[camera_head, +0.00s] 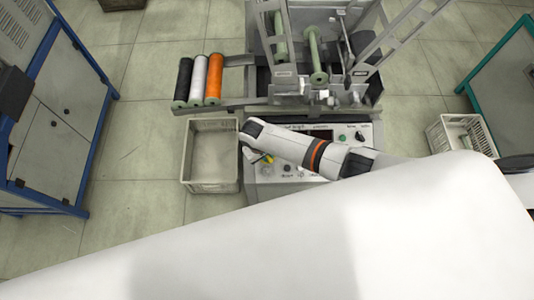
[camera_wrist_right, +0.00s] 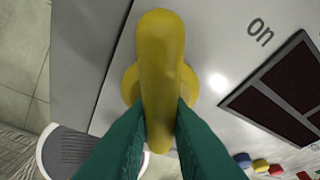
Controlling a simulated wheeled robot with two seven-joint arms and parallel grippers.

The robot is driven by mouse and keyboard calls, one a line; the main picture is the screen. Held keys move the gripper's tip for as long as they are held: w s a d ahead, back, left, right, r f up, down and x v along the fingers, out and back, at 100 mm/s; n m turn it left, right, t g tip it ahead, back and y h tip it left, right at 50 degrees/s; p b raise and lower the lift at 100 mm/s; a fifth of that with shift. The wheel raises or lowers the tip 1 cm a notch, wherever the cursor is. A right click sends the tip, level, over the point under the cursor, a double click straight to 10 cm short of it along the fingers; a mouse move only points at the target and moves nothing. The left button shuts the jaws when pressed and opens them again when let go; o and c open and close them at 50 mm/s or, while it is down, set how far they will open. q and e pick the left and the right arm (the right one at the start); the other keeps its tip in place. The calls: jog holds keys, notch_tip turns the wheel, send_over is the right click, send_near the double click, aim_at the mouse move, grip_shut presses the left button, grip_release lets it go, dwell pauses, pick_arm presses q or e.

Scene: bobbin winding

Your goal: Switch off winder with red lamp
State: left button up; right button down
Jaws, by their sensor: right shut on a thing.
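The winder (camera_head: 315,85) stands at the top centre of the head view, with its control panel (camera_head: 350,133) in front. A yellow switch handle (camera_wrist_right: 160,60) on a round yellow base fills the middle of the right wrist view. My right gripper (camera_wrist_right: 161,120) is shut on the lower end of this handle, one green finger on each side. The word "On" shows on the panel to the right of the handle. In the head view my right arm covers part of the panel, and the yellow handle (camera_head: 266,158) is small there. I cannot make out a lit red lamp. My left gripper is not in view.
An empty beige crate (camera_head: 187,158) stands left of the panel. Black, white and orange bobbins (camera_head: 214,78) lie on a rack above it. Coloured buttons (camera_wrist_right: 260,165) and a dark display (camera_wrist_right: 285,90) are near the handle. Another crate (camera_head: 437,137) is at right.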

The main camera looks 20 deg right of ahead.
dwell(0.4)
jog(key=c, duration=1.4)
grip_release()
jog(key=shift+o, duration=0.2)
jog(key=p+v, duration=0.1)
jog(key=v, duration=1.1)
